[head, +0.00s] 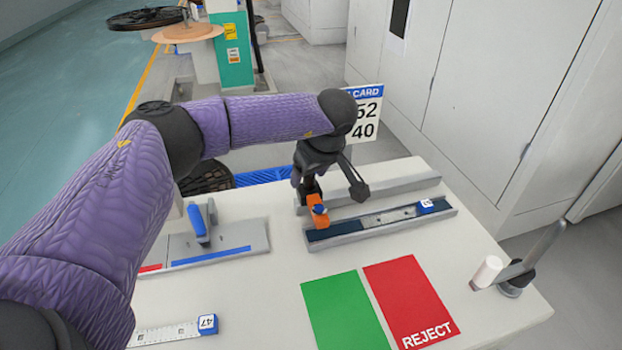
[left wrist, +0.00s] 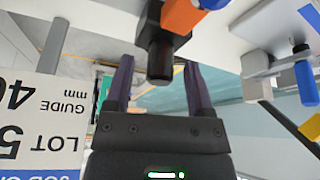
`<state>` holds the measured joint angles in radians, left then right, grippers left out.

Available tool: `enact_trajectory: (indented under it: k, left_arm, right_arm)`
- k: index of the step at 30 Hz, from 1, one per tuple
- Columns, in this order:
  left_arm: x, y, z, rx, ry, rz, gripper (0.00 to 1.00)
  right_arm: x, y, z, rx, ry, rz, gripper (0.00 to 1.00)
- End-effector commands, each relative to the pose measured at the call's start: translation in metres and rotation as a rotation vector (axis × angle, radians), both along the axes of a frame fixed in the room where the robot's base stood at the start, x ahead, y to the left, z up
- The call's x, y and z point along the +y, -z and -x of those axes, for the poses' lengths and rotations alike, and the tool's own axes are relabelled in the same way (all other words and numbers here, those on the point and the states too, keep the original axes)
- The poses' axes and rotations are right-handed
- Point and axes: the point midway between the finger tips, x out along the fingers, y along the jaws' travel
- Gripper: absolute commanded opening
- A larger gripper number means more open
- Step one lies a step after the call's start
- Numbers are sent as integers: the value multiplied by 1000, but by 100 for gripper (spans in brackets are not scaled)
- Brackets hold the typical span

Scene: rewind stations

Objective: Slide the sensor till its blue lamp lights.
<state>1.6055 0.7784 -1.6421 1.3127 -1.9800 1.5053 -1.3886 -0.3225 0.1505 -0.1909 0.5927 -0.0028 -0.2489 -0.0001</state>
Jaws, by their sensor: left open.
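The sensor (head: 317,210) is an orange block with a blue part on top, at the left end of a dark rail with a grey scale (head: 375,219). I cannot tell whether the blue part is lit. My left gripper (head: 330,185) is open just behind the sensor. In the left wrist view the orange block (left wrist: 183,15) shows at the top with a black cylinder (left wrist: 160,55) on it. The cylinder's end lies between the two spread fingers of the gripper (left wrist: 158,75), with gaps on both sides. My right gripper is out of view.
A job card (head: 366,118) stands behind the rail. A plate with a blue-handled slider (head: 202,225) lies left. Green (head: 343,312) and red REJECT (head: 410,300) mats lie in front. A short ruler (head: 170,334) lies front left.

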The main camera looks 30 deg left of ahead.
Motion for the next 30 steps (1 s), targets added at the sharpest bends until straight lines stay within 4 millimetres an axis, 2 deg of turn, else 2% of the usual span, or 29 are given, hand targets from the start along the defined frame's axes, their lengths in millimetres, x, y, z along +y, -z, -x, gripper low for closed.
enact_trajectory:
  k: [2,9,18,19,30]
  left_arm:
    - [2,5,0,1,0,0,69]
    - [2,4,-1,0,-1,0,67]
    - [2,4,-1,0,-1,1,3]
    - [2,4,-1,0,-1,1,0]
    - [2,4,-1,0,-1,1,0]
  right_arm:
    - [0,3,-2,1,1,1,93]
    - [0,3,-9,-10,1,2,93]
    - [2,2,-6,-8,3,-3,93]
    - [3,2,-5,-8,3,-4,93]
    - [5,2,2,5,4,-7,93]
